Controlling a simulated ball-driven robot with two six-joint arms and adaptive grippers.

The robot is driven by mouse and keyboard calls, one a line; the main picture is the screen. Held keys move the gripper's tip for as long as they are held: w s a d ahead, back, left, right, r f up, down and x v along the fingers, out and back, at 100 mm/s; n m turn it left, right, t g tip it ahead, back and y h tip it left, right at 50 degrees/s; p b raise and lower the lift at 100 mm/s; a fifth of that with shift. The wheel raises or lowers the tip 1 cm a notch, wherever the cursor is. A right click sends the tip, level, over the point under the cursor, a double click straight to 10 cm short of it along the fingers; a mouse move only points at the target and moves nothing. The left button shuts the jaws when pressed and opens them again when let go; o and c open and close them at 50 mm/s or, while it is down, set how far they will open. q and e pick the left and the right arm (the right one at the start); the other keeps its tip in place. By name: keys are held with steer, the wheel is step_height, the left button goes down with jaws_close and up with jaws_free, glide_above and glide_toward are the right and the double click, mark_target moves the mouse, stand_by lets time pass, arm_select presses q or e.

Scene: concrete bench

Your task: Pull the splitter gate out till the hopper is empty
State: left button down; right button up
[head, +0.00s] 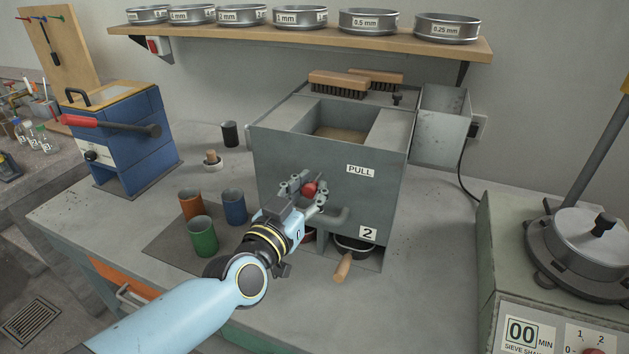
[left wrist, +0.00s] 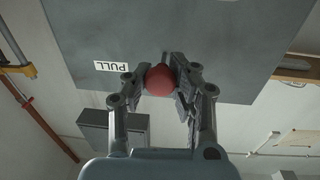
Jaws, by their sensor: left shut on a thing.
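The splitter (head: 270,165) is a grey metal box in the middle of the bench, with a PULL label on its front. Its open hopper (head: 340,133) at the top holds brown material. My left gripper (head: 311,187) is shut on a red knob (head: 309,189) at the splitter's front, left of and below the label. The left wrist view shows the red knob (left wrist: 159,79) between both fingers, close against the grey front. The gate behind the knob is hidden. A pan with a wooden handle (head: 342,266) sits in the lower opening by the 2 label. My right gripper is not in view.
Orange, blue and green cups (head: 203,236) stand on a dark mat left of my arm. A blue box with a red-handled lever (head: 118,130) stands at the left, a sieve shaker (head: 540,270) at the right. Brushes (head: 338,84) lie on top of the splitter. A sieve shelf (head: 300,38) hangs above.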

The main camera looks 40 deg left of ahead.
arm_select(q)
steer(key=shift+s+d, duration=0.15)
steer(key=shift+s, duration=0.45)
steer(key=shift+s+d, duration=0.15)
steer(key=shift+s, duration=0.45)
steer(key=shift+f, duration=0.1)
steer(key=c, duration=1.5)
jaws_free()
steer(key=o, duration=0.5)
steer(key=shift+s, duration=0.15)
steer(key=shift+c, duration=0.2)
steer(key=s+d, duration=0.1)
steer(key=s, duration=1)
steer(key=shift+s+d, duration=0.35)
steer(key=shift+d, duration=0.05)
steer(key=shift+w+d, duration=0.1)
